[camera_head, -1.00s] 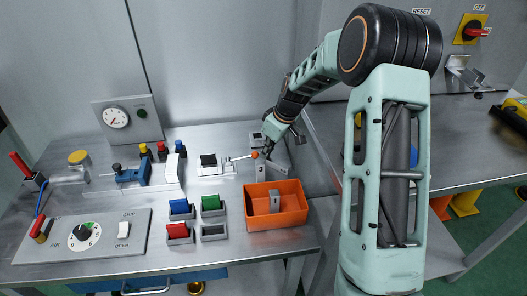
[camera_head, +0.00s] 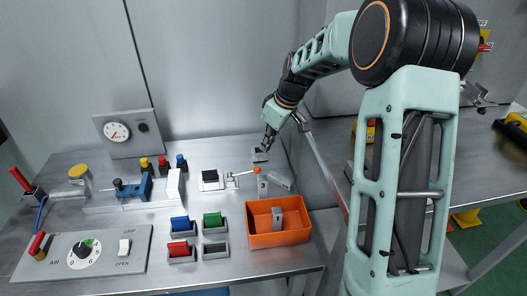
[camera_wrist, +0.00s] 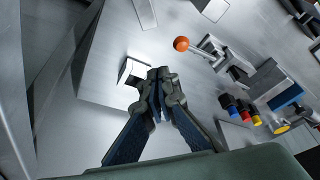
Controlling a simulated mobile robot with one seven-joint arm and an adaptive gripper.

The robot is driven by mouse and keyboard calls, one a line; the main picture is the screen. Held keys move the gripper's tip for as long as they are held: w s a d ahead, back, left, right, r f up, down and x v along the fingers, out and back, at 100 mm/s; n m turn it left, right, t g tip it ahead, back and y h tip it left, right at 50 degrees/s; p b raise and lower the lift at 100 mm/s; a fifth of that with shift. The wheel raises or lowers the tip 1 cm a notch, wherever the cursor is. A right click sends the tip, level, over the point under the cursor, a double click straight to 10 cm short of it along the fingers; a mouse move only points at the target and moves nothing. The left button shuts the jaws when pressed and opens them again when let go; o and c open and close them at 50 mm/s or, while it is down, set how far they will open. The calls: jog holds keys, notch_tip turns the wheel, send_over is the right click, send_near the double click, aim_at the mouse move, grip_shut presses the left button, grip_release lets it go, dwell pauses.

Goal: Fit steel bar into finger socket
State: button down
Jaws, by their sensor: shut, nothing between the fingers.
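My gripper (camera_head: 267,147) is shut and empty above the back right of the bench. In the wrist view my shut fingers (camera_wrist: 158,80) point down beside that block (camera_wrist: 130,72); contact is not clear. A loose grey steel bar (camera_head: 281,182) lies on the bench in front of it, and its end also shows at the top of the wrist view (camera_wrist: 145,12). A grey upright post (camera_head: 262,186) stands left of the bar. I cannot tell which piece is the finger socket.
An orange bin (camera_head: 250,238) at the front right holds another grey piece (camera_head: 277,217). Small coloured boxes (camera_head: 181,224) and a dial panel (camera_head: 84,250) fill the left. The bench edge is close on the right.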

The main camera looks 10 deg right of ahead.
aim_at(285, 180)
jog(key=w+f+g+h+p, duration=0.1)
jog(key=f+p, duration=0.1)
jog(key=f, duration=0.1)
jog(key=w+a+f+p, duration=0.1)
jog(key=f+p, duration=0.1)
jog(key=f, duration=0.2)
jog(key=w+a+f+g+h+p, duration=0.1)
jog(key=f+p, duration=0.1)
jog(key=f, duration=0.2)
jog(key=shift+a+f+g+h, duration=0.15)
jog(key=shift+a+g+h, duration=0.1)
jog(key=shift+g+h, duration=0.05)
jog(key=shift+s+d+r, duration=0.25)
jog(key=shift+s+d, duration=1.05)
jog(key=shift+d, duration=0.05)
jog(key=s+d, duration=0.5)
jog(key=shift+s, duration=0.2)
